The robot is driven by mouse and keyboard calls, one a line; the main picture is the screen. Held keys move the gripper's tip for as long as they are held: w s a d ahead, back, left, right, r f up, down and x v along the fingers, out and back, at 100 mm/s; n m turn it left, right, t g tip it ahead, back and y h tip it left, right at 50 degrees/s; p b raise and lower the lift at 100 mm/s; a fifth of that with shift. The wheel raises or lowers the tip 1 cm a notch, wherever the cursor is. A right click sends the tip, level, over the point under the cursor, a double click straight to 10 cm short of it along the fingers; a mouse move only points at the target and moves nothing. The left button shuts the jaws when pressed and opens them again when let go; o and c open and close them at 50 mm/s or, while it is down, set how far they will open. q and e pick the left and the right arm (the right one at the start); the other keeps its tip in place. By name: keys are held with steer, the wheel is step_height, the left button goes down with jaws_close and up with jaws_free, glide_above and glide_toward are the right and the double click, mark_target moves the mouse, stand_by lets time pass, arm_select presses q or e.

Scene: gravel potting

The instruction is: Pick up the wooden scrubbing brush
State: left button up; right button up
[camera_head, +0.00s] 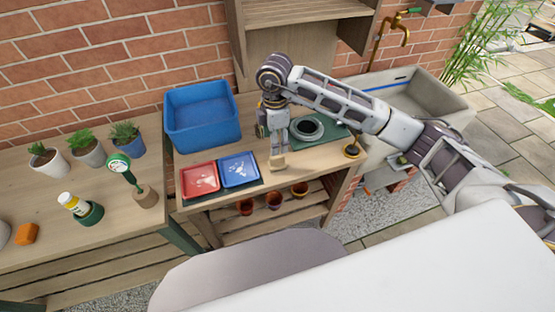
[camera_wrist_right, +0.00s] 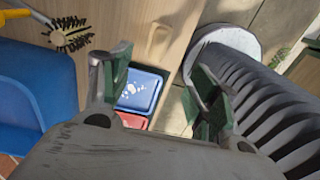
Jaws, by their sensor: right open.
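A brush (camera_wrist_right: 66,36) with a yellow handle and dark bristles lies at the upper left of the right wrist view, beside the blue bin. My right gripper (camera_wrist_right: 160,75) is open and empty. Its green-padded fingers are apart, with the blue tray showing between them, and the brush is outside them. In the head view my right arm reaches in from the right and hangs down over the bench, hiding part of it. My left gripper is not in view.
The blue bin (camera_head: 203,92) stands at the back of the bench. A red tray (camera_head: 201,178) and a blue tray (camera_head: 240,171) lie in front. A dark round pot (camera_head: 307,126) is right of my arm. A sink (camera_head: 425,92) is farther right. Potted plants stand left.

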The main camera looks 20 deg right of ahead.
mark_target(276, 157)
steer(key=shift+d+r, duration=0.1)
steer(key=shift+s, duration=0.1)
step_height(276, 157, down, 7)
steer(key=shift+f, duration=0.7)
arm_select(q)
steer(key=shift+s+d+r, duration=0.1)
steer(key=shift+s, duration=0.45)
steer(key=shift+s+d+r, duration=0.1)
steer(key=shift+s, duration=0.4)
arm_select(e)
steer(key=shift+f, duration=0.15)
steer(key=shift+w+d+f+p, duration=0.2)
steer(key=shift+f+p, duration=0.1)
steer(key=shift+f, duration=0.65)
steer(key=shift+w+d+f+p, duration=0.15)
steer(key=shift+f+p, duration=0.15)
steer(key=shift+f, duration=0.6)
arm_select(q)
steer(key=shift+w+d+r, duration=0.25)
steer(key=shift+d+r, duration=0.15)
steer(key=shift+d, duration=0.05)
arm_select(e)
steer(key=shift+a+f, duration=0.15)
steer(key=shift+f, duration=0.55)
steer(key=c, duration=1.2)
